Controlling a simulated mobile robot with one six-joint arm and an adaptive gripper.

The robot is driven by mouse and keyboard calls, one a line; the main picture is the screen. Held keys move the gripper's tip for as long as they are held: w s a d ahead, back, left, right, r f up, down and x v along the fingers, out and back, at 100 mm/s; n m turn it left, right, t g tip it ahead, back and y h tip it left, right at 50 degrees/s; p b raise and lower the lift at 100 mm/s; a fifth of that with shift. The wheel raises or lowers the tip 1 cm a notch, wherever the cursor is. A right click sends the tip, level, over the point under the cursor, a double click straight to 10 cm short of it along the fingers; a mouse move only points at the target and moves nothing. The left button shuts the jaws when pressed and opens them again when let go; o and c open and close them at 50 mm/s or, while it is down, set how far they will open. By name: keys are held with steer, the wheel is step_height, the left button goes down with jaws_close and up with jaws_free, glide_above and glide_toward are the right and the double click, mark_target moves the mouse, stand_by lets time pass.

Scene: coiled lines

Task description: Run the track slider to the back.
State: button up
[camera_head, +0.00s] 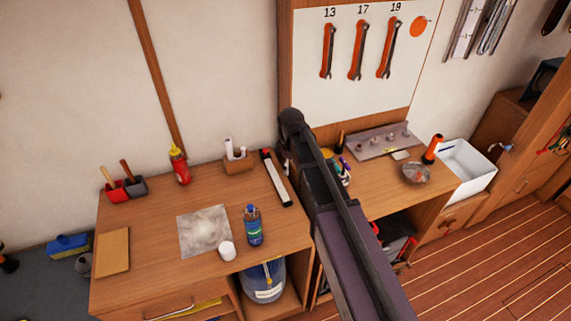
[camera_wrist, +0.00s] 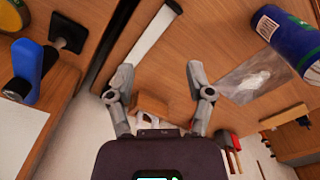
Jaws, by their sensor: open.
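A long pale track (camera_head: 277,180) lies on the left bench top, running from front to back. It has a dark cap at its front end and a small red part near its back end; I cannot tell for sure which part is the slider. In the wrist view the track (camera_wrist: 147,35) runs as a white strip from the top edge down toward the left finger, where its far end is hidden. My gripper (camera_wrist: 158,80) is open and empty above the bench, its fingers apart. In the head view my arm hides most of the gripper.
A wooden block holder (camera_head: 238,162) stands left of the track, near the wall. A blue bottle (camera_head: 253,226), a white cup (camera_head: 227,250) and a red bottle (camera_head: 180,164) also stand on this bench. The right bench holds a grey rack (camera_head: 382,141) and a bowl (camera_head: 415,172).

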steer(key=d, duration=0.1)
steer(key=s+d+f+m+b, duration=0.1)
steer(key=shift+s+d+f, duration=0.1)
steer(key=shift+d+f, duration=0.05)
steer(key=shift+d, duration=0.2)
stand_by(0.4)
steer(key=s+d+m, duration=0.6)
steer(key=s+d, duration=0.1)
steer(key=d, duration=0.2)
steer(key=s+d+m, duration=0.6)
steer(key=s+d, duration=0.1)
steer(key=d, duration=0.3)
steer(key=shift+f, duration=0.15)
stand_by(2.4)
